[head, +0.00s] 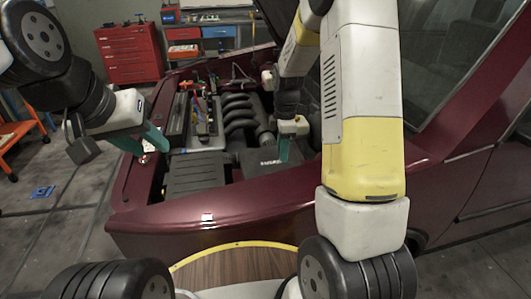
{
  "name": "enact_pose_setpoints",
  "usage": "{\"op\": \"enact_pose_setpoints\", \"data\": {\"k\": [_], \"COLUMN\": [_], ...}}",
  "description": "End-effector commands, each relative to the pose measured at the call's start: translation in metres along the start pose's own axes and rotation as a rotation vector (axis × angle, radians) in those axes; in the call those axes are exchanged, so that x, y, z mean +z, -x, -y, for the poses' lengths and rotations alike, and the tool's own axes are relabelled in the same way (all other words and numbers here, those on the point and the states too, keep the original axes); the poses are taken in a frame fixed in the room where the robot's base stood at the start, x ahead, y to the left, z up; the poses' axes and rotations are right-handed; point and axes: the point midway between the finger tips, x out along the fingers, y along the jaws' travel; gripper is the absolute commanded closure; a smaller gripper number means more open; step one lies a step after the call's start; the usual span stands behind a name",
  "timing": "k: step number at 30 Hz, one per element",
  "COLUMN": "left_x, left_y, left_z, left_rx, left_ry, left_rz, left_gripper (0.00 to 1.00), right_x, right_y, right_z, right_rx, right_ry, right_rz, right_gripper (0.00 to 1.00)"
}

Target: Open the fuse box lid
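A black box with white lettering on its top (262,161), apparently the fuse box, sits at the front right of the open engine bay. Its lid looks shut, lying flat. My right gripper (284,152) points down at the box's right part, its teal finger over or against the lid. Contact and the gap between its fingers cannot be made out. My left gripper (147,145) is at the bay's left front edge, away from the box. Its two teal fingers look spread apart, with nothing seen held between them.
The dark red car body (215,208) surrounds the bay. A black ribbed intake (240,115) and a grey-black cover (197,172) lie left of the box. My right arm hides the bay's right side. A red tool cabinet (130,55) stands behind. Floor at left is mostly clear.

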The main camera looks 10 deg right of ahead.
Motion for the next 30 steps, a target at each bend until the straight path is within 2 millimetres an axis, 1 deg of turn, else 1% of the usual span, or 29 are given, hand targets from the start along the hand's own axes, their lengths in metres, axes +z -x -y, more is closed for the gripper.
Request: {"op": "enact_pose_setpoints", "data": {"k": [1, 8, 15, 18, 23, 30], "left_x": [0.000, 0.000, 0.000, 0.000, 0.000, 0.000], "left_y": [0.000, 0.000, 0.000, 0.000, 0.000, 0.000], "left_z": [0.000, 0.000, 0.000, 0.000, 0.000, 0.000], "left_rx": [0.000, 0.000, 0.000, 0.000, 0.000, 0.000], "left_ry": [0.000, 0.000, 0.000, 0.000, 0.000, 0.000], "left_rz": [0.000, 0.000, 0.000, 0.000, 0.000, 0.000], "left_gripper": [0.64, 0.64, 0.64, 0.64, 0.64, 0.64], "right_x": [0.001, 0.002, 0.002, 0.003, 0.003, 0.003], "right_y": [-0.009, -0.031, -0.070, -0.083, -0.093, -0.094], "right_z": [-0.002, -0.004, -0.002, -0.003, -0.003, -0.003], "right_rx": [-0.012, -0.023, -0.024, -0.023, -0.020, -0.020], "right_ry": [0.028, 0.069, 0.068, 0.067, 0.065, 0.066], "right_rz": [0.006, 0.013, 0.013, 0.013, 0.012, 0.012], "right_gripper": [0.67, 0.67, 0.67, 0.67, 0.67, 0.67]}}
